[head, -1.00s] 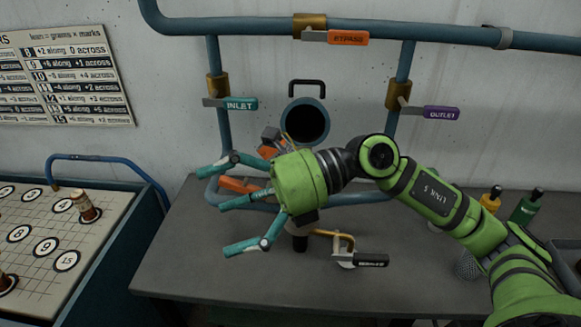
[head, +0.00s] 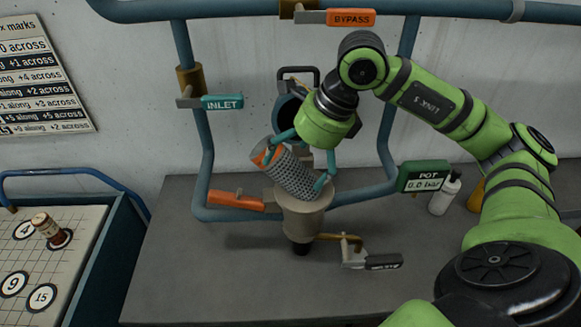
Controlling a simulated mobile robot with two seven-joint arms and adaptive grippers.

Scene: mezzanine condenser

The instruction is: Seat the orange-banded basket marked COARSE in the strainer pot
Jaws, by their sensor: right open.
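The grey perforated basket (head: 290,175) with an orange band at its upper end is tilted, leaning up to the left. Its lower end is at the mouth of the strainer pot (head: 303,218), a pale funnel-shaped body on the pipe loop. I cannot tell how far it sits inside. No COARSE marking is readable. My right gripper (head: 291,170) comes down from above, open, with its teal fingers on either side of the basket; contact is unclear. The pot's round lid (head: 287,112) stands open behind, partly hidden by the gripper. My left gripper is not in view.
Blue pipes carry the teal INLET handle (head: 221,102) and orange BYPASS handle (head: 350,18). An orange lever (head: 236,201) lies left of the pot, and a drain valve (head: 352,250) sits below. A green POT gauge (head: 424,176) and white bottle (head: 445,194) are right. The front bench is clear.

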